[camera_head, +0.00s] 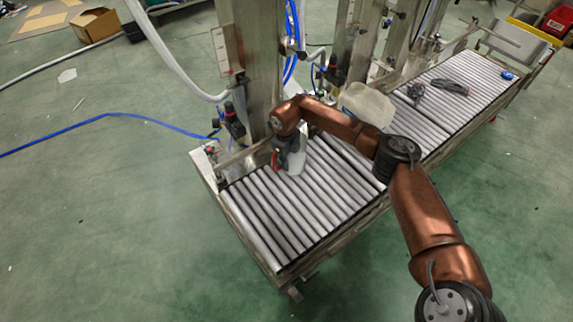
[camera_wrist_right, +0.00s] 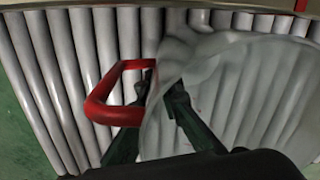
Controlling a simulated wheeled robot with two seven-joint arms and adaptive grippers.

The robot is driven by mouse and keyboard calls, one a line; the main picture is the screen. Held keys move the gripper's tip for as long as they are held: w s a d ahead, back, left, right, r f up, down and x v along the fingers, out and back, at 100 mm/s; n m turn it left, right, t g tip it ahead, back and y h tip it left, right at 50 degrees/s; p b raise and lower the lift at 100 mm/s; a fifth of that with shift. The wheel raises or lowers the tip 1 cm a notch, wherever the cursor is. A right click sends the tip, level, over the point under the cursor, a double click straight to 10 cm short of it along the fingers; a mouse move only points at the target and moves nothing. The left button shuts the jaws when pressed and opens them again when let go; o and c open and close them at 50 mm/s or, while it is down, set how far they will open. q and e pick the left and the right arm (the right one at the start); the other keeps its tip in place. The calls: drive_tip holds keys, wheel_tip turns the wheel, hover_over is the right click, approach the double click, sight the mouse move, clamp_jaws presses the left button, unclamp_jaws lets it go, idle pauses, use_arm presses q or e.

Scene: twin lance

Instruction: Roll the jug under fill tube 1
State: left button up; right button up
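The jug (camera_head: 296,163), a pale translucent body with a red handle, stands on the roller conveyor (camera_head: 262,225) near its left end. In the right wrist view the jug body (camera_wrist_right: 225,85) fills the right half and the red handle (camera_wrist_right: 108,112) loops out to the left. My right gripper (camera_head: 287,147) is at the jug and partly covers it. In the wrist view its dark fingers (camera_wrist_right: 160,88) come close together, one in the handle loop and one against the body, shut on the jug near the handle. My left gripper is not in view. I cannot tell which tube is fill tube 1.
Another translucent container (camera_head: 368,102) stands farther right on the conveyor, beside my right arm. Steel posts (camera_head: 250,60) and hoses line the far side. Dark items (camera_head: 447,87) lie on the right rollers. The rollers at the near left are bare.

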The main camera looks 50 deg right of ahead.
drive_tip(key=o, duration=0.5)
drive_tip(key=shift+c, duration=0.2)
drive_tip(key=shift+r, duration=0.2)
drive_tip(key=r, duration=1.1)
drive_tip(key=shift+a+r, duration=0.2)
drive_tip(key=shift+r, duration=0.1)
